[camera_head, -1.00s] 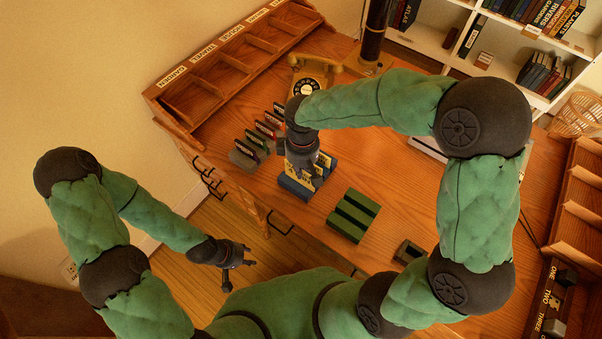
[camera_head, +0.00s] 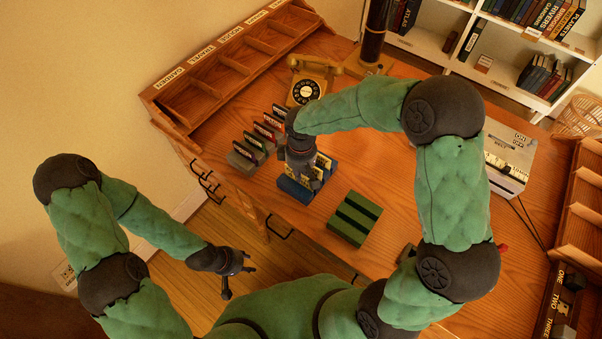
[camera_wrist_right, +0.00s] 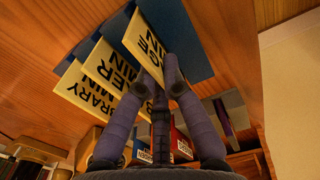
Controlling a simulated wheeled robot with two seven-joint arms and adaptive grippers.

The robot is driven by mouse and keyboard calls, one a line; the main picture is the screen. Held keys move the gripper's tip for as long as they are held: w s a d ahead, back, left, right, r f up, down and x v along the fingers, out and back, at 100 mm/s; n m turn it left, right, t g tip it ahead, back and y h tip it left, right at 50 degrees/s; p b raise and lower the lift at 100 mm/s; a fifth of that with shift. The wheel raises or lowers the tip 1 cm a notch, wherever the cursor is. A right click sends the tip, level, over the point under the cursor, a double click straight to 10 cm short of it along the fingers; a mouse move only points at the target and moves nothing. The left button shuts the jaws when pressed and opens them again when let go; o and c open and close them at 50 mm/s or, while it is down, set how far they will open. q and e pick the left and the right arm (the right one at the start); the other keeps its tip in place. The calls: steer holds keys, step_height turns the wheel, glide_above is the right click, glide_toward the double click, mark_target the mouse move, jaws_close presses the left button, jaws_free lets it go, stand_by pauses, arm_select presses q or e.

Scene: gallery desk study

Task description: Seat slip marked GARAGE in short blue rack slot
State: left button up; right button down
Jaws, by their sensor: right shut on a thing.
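The blue rack (camera_head: 295,189) lies on the desk under my right gripper (camera_head: 301,172). In the right wrist view my right gripper (camera_wrist_right: 163,85) is shut on a cream slip (camera_wrist_right: 146,38) whose visible letters end in GE and MIN. Its first letters are hidden. That slip is at the blue rack (camera_wrist_right: 192,42); I cannot tell whether it is fully down in a slot. Two more cream slips stand beside it, one ending in ER (camera_wrist_right: 108,68) and one ending in BRARY (camera_wrist_right: 82,92). My left gripper (camera_head: 240,272) is open and empty, low in front of the desk.
A grey rack (camera_head: 243,160) with several dark and red slips is left of the blue rack. An empty green rack (camera_head: 355,218) lies to the right. A yellow telephone (camera_head: 306,88) stands behind. A labelled pigeonhole shelf (camera_head: 225,75) lines the back left, and a pale machine (camera_head: 508,160) is at right.

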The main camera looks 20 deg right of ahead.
steer(key=shift+f, duration=0.15)
steer(key=c, duration=1.4)
jaws_free()
steer(key=shift+o, duration=0.2)
step_height(320, 180, up, 12)
steer(key=p, duration=0.3)
steer(key=shift+r+p, duration=0.2)
steer(key=shift+p, duration=0.1)
